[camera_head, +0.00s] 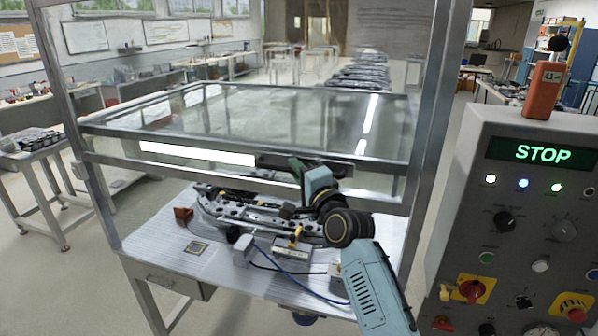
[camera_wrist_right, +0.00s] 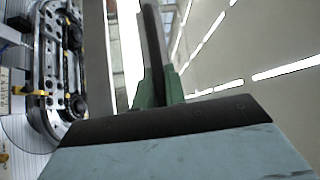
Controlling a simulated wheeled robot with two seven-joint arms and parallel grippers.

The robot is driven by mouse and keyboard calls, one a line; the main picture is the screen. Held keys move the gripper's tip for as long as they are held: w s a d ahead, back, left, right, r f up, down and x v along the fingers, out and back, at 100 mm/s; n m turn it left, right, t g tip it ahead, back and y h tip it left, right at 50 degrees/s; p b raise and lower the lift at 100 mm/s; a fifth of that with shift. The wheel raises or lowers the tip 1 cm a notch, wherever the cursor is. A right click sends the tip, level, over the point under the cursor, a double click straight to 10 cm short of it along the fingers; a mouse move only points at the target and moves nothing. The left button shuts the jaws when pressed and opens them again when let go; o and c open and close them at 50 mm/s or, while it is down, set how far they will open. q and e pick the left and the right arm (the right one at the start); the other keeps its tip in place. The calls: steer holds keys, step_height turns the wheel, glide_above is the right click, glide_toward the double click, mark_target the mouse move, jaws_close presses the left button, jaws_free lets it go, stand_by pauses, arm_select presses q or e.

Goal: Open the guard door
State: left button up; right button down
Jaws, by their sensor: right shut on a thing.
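The guard door (camera_head: 270,125) is a clear panel in a grey metal frame, set between the posts of the guard. Its front edge stands above the table, with an open gap below it. My right gripper (camera_head: 297,168) is at the dark handle bar (camera_head: 335,167) on that front edge, shut on it. The exact grip is partly hidden by the fingers and wrist. My left gripper is not in view.
The ring track (camera_head: 215,207) lies on the table (camera_head: 155,245) below the door and also shows in the right wrist view (camera_wrist_right: 65,65). A control panel (camera_head: 500,150) reading STOP stands close on the right, near my right arm. A bench (camera_head: 35,155) stands at the left.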

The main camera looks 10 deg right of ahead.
steer(key=shift+r, duration=0.1)
steer(key=c, duration=1.7)
jaws_free()
steer(key=b+v, duration=0.1)
steer(key=v, duration=1.2)
steer(key=shift+s+d+b, duration=0.1)
steer(key=shift+s+b, duration=0.05)
steer(key=shift+b, duration=0.15)
